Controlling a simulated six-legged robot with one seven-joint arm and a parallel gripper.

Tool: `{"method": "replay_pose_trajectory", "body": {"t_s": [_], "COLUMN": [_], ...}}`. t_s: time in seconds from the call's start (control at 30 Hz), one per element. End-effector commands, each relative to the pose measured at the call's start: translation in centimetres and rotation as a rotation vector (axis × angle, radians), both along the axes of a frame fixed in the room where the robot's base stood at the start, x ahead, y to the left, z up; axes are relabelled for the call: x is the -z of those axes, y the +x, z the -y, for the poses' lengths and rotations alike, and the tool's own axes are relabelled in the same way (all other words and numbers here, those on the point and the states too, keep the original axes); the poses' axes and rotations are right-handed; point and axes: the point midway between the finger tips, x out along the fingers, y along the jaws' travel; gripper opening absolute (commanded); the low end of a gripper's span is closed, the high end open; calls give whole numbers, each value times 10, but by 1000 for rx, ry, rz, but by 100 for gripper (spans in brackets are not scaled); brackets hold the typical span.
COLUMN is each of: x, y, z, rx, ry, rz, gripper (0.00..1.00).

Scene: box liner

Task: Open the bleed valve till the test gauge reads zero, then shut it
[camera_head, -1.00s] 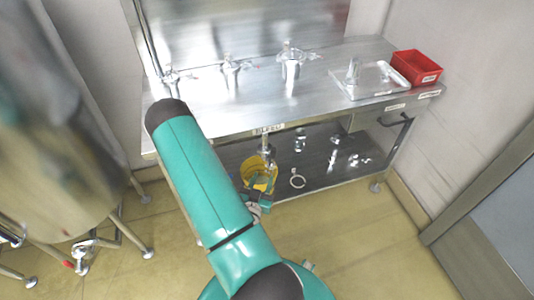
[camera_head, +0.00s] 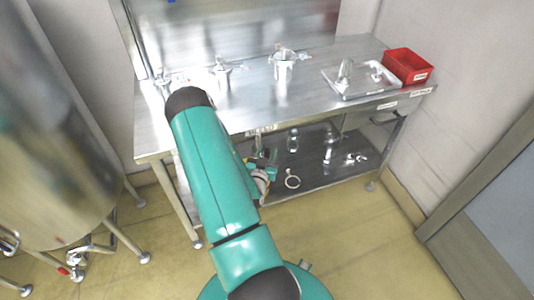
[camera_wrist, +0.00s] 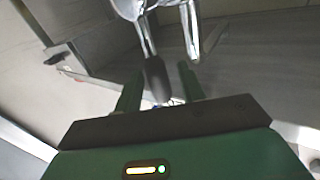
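In the wrist view a shiny metal fitting (camera_wrist: 150,8) comes down from the top edge, with a dark lever-like handle (camera_wrist: 157,78). I cannot tell surely that it is the bleed valve. My gripper (camera_wrist: 160,88) has its two green fingers on either side of the dark handle, apart, with gaps visible. In the head view my gripper (camera_head: 262,166) is under the bench front, just below a small pipe fitting (camera_head: 257,145) near a label, partly hidden by my arm. No test gauge dial is readable in either view.
The steel bench (camera_head: 180,135) holds several metal fittings, a tray (camera_head: 350,92) and a red bin (camera_head: 408,66). Its lower shelf (camera_head: 318,172) has a ring clamp (camera_head: 292,182) and small fittings. A steel tank (camera_head: 60,150) stands at left. The floor in front is clear.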

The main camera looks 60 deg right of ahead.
Motion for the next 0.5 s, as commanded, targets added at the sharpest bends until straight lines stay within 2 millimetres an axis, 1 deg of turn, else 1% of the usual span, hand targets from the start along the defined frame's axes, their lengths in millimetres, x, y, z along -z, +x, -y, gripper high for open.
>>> {"method": "replay_pose_trajectory", "body": {"t_s": [0.17, 0.2, 0.27, 0.3, 0.4, 0.5], "x": [0, 0, 0, 0, 0, 0], "y": [0, 0, 0, 0, 0, 0], "z": [0, 0, 0, 0, 0, 0], "rx": [0, 0, 0, 1, 1, 1], "ry": [0, 0, 0, 0, 0, 0], "rz": [0, 0, 0, 0, 0, 0], "gripper": [40, 36, 24, 16, 0, 0]}}
